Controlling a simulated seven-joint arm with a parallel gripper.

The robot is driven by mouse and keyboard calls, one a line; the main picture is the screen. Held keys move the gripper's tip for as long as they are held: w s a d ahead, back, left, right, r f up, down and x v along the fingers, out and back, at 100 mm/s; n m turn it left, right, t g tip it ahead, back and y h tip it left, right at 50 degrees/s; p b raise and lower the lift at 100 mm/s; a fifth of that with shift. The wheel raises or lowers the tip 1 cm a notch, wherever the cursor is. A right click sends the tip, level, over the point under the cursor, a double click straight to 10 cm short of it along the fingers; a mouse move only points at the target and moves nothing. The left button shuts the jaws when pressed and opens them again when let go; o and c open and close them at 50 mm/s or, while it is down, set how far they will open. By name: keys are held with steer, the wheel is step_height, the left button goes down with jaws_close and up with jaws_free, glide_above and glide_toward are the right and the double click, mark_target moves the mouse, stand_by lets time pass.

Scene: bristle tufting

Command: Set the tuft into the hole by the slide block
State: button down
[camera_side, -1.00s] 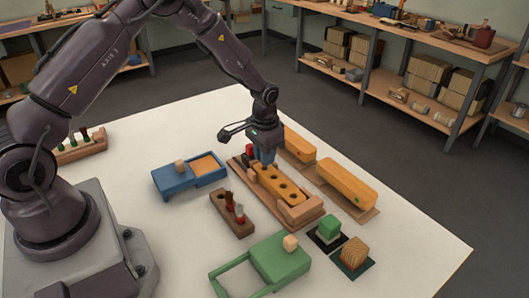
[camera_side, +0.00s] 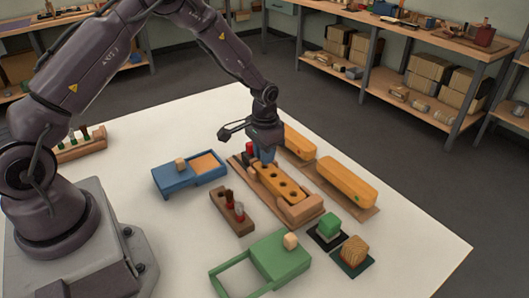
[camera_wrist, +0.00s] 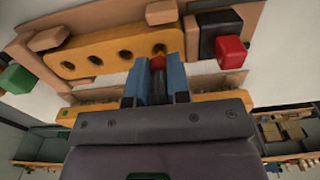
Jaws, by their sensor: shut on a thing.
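My gripper (camera_side: 264,158) is at the far end of the yellow bar with holes (camera_side: 286,187). In the wrist view its blue fingers (camera_wrist: 157,82) are shut on a dark tuft (camera_wrist: 158,78) with a reddish end (camera_wrist: 157,62). That end is close to the end hole (camera_wrist: 160,49) of the bar; I cannot tell whether it has entered. The dark slide block (camera_wrist: 212,35) with a red cube (camera_wrist: 230,48) is just right of this hole. In the side view the red cube (camera_side: 249,149) shows left of the fingers.
A brown rack (camera_side: 230,214) with tufts stands in front of the wooden fixture. A blue tray (camera_side: 178,181) is to the left, a green one (camera_side: 275,262) nearer. Yellow blocks (camera_side: 346,182) lie behind. A green cube (camera_side: 329,224) and a striped block (camera_side: 355,252) stand at the right.

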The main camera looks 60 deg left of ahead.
steer(key=shift+f, duration=0.8)
stand_by(1.1)
steer(key=c, duration=0.6)
jaws_free()
steer(key=shift+r, duration=0.15)
steer(key=shift+r, duration=3.4)
